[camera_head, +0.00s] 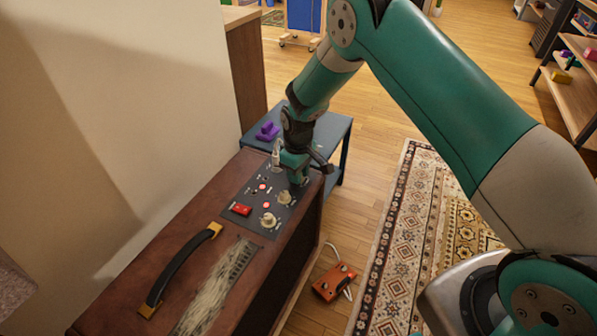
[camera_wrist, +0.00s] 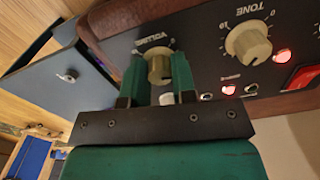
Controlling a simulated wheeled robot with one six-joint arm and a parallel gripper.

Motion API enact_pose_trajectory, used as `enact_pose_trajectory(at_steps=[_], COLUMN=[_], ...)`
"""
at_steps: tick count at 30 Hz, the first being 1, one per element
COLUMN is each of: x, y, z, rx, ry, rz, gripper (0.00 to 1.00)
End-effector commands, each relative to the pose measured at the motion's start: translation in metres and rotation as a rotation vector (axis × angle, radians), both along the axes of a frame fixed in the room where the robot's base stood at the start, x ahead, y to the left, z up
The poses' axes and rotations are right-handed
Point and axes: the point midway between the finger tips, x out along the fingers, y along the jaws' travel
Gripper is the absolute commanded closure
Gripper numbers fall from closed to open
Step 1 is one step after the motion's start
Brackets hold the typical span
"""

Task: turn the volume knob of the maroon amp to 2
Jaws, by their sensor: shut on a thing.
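The maroon amp (camera_head: 165,240) stands along the wall, with a dark control panel (camera_head: 247,207) on top. My gripper (camera_head: 297,180) is at the panel's far end and covers the volume knob in the head view. In the wrist view the cream volume knob (camera_wrist: 159,68) sits beside the printed word VOLUME. The two fingers of my gripper (camera_wrist: 159,75) are shut on it, one on each side. The knob's pointer and its scale setting cannot be read.
The tone knob (camera_wrist: 249,44) is beside the volume knob, with a lit red lamp (camera_wrist: 283,56) close by. The panel also has a red switch (camera_head: 241,209) and another cream knob (camera_head: 268,220). A blue table (camera_head: 335,130) holding a purple object (camera_head: 267,131) adjoins the amp. An orange pedal (camera_head: 333,282) lies on the floor.

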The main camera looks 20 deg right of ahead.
Motion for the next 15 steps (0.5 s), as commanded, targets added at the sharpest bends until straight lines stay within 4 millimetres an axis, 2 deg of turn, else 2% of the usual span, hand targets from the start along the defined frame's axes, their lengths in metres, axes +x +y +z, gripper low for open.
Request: enact_pose_trajectory(at_steps=[5, 6, 9, 15], x=[0.0006, 0.0006, 0.0005, 0.0003], y=[0.0001, -0.0001, 0.0, 0.0], z=[0.0009, 0.0009, 0.0008, 0.0004], rx=[0.0, 0.0, 0.0, 0.001], ry=[-0.001, -0.001, -0.001, -0.001], rz=[0.001, 0.001, 0.001, 0.001], gripper=[0.99, 0.73, 0.5, 0.49])
